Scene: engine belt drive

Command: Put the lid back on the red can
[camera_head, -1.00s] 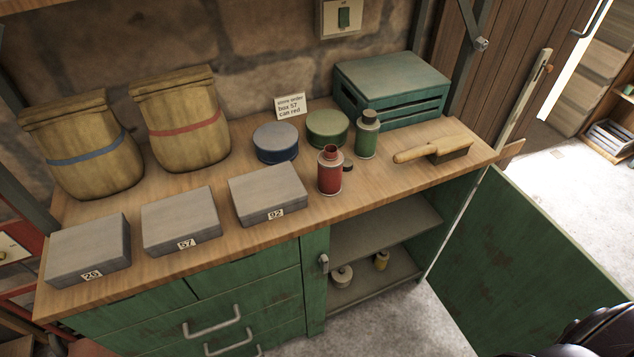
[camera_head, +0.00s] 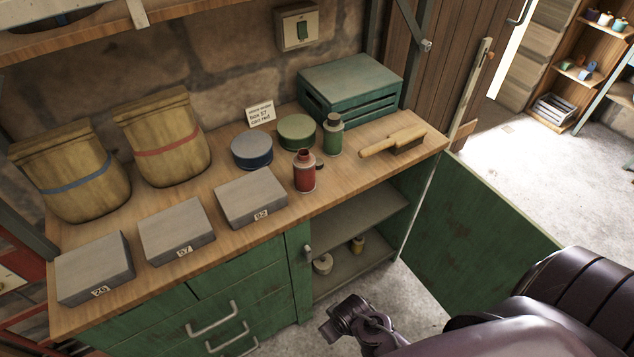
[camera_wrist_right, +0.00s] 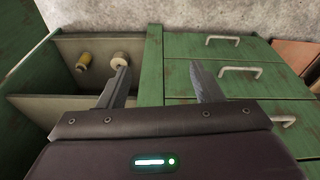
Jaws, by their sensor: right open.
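The red can (camera_head: 305,174) stands upright on the wooden workbench with its narrow neck open at the top. A small dark round piece (camera_head: 319,165), which looks like its lid, lies on the bench just behind and to the right of the can, partly hidden by it. My right gripper (camera_head: 332,322) is low in front of the cabinet, well below and apart from the can. In the right wrist view its fingers (camera_wrist_right: 160,72) are spread and empty, facing the cabinet front. My left gripper is not in view.
A green can (camera_head: 333,137), blue tin (camera_head: 251,151) and green tin (camera_head: 297,132) stand behind the red can. The open cabinet door (camera_head: 475,235) juts out at the right.

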